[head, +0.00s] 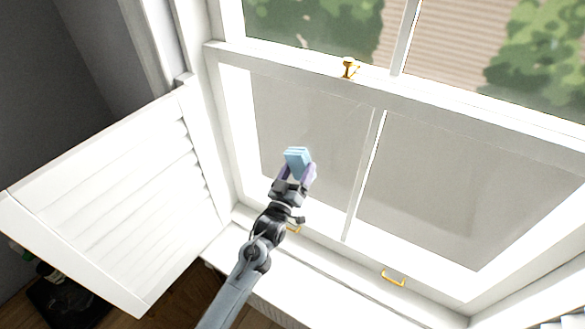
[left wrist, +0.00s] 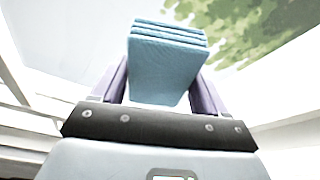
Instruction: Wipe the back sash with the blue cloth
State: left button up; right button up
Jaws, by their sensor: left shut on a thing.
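The blue cloth (head: 297,157) is a small folded block held in my left gripper (head: 297,172). In the left wrist view the folded cloth (left wrist: 165,65) sits between the two purple fingers of the left gripper (left wrist: 165,90), which is shut on it. The cloth is in front of the left lower pane of the window; I cannot tell whether it touches the glass. The window has a lower sash (head: 440,110) with greyish panes and an upper part with clear panes showing greenery. My right gripper is not in view.
A white louvred shutter (head: 120,200) stands open at the left. A brass latch (head: 349,68) sits on the middle rail. A brass handle (head: 393,278) is on the bottom rail, and another is partly hidden by my arm. A white sill runs below.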

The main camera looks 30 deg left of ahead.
pick_arm(q)
jog(key=shift+s+d, duration=0.15)
jog(key=shift+d, duration=1.2)
jog(key=shift+s+d, duration=0.1)
jog(key=shift+d, duration=1.25)
jog(key=shift+s+a+r+p, duration=0.15)
jog(key=shift+s+p, duration=0.45)
jog(key=shift+p, duration=0.15)
jog(key=p, duration=0.3)
send_near(319, 167)
jog(key=shift+w+a+r, duration=0.1)
jog(key=shift+a+r, duration=0.3)
jog(key=shift+r, duration=0.45)
